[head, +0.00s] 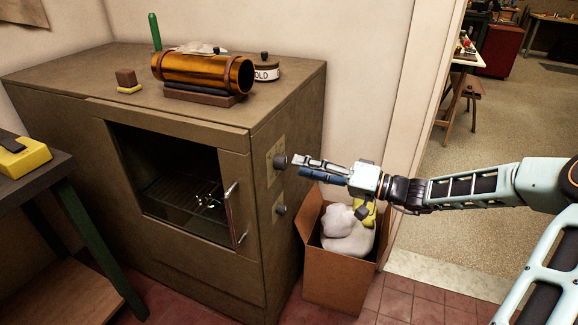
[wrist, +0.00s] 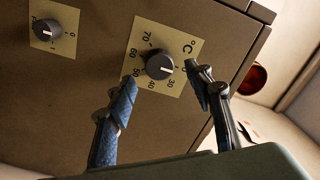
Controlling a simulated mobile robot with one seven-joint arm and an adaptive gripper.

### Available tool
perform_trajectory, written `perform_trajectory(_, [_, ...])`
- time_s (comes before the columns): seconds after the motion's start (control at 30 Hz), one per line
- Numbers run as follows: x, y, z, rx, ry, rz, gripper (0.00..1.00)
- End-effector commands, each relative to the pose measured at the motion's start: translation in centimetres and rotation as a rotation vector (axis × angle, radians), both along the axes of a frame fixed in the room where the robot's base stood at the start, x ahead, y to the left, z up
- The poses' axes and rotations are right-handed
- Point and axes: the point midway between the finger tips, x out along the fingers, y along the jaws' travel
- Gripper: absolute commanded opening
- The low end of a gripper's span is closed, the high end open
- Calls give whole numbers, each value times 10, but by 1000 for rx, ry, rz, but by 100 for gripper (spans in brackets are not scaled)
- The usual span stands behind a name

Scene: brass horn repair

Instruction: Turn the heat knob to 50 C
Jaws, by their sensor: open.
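The heat knob (wrist: 159,64) is a dark round knob on a cream dial plate (wrist: 190,40) marked °C, with numbers from 30 to 70 readable. A pale mark on the knob seems to point right, toward a part of the scale near my right finger; its exact reading is unclear. In the head view the heat knob (head: 280,161) sits on the cabinet's right side. My gripper (wrist: 162,74) is open, one finger on each side of the knob in the wrist view; I see no clear contact. In the head view my gripper (head: 297,167) points at the knob.
A second knob (wrist: 45,31) on its own plate sits below on the cabinet (head: 130,200); it also shows in the head view. A cardboard box (head: 335,275) with white filling stands beside the cabinet. A brass tube (head: 200,72) lies on top. A doorway opens at right.

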Motion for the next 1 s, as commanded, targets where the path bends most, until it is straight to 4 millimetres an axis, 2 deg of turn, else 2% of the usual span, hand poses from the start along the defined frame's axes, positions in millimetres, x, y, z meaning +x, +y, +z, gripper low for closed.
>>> perform_trajectory(0.1, [7, 21, -2, -1, 1, 2, 47])
perform_trajectory(0.3, [15, 41, -1, -1, 0, 1, 47])
perform_trajectory(0.67, [17, 45, 0, -2, 2, 0, 47])
perform_trajectory(1.0, [16, 45, -1, -2, 2, 0, 10])
